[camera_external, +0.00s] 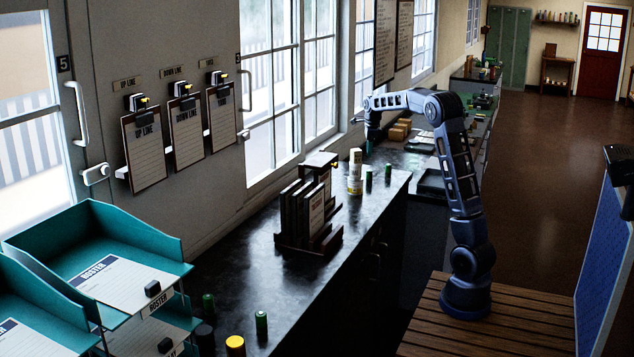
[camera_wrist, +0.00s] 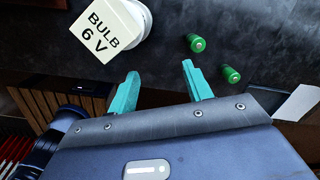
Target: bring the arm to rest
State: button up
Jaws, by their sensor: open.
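My arm (camera_external: 462,175) stands on a slatted wooden platform and reaches left over the dark counter, its elbow raised. My gripper (camera_wrist: 160,72) points down over the counter, with its two teal fingers apart and nothing between them. In the external view the fingers are small and hard to make out near the window. A cream box marked "BULB 6 V" (camera_wrist: 100,30) lies beyond the left finger in the wrist view, apart from it. Two green cylinders (camera_wrist: 196,43) (camera_wrist: 231,74) stand beyond and beside the right finger, apart from it.
The dark counter (camera_external: 240,265) holds a rack of upright books (camera_external: 305,212) and a pale cup (camera_external: 355,187). Teal trays (camera_external: 120,235) stand at the front left. Clipboards (camera_external: 187,130) hang on the wall. A blue panel (camera_external: 605,260) stands right of the platform. The floor behind is open.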

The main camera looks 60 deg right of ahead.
jog(key=s+a+r+n+t, duration=0.15)
jog(key=s+a+n, duration=0.3)
jog(key=a, duration=0.45)
jog(key=s+a+r+n, duration=0.25)
jog(key=a+n, duration=0.25)
jog(key=a, duration=0.4)
jog(key=s+a+r+n+t, duration=0.1)
jog(key=s+a+r+n, duration=0.1)
jog(key=s+a+n, duration=0.45)
jog(key=s+a+f+n, duration=0.4)
jog(key=s+a+n, duration=0.3)
jog(key=s+a, duration=0.2)
jog(key=s+a+f+n+t, duration=0.1)
jog(key=s+a+f+n, duration=0.3)
jog(key=s+a+n, duration=0.3)
jog(key=s+a, duration=0.1)
jog(key=a, duration=0.2)
jog(key=shift+s+f+n, duration=0.2)
jog(key=shift+s+n, duration=0.2)
jog(key=shift+o, duration=0.4)
jog(key=shift+s+a+f+n, duration=0.2)
jog(key=shift+s+f+n, duration=0.1)
jog(key=shift+s, duration=0.05)
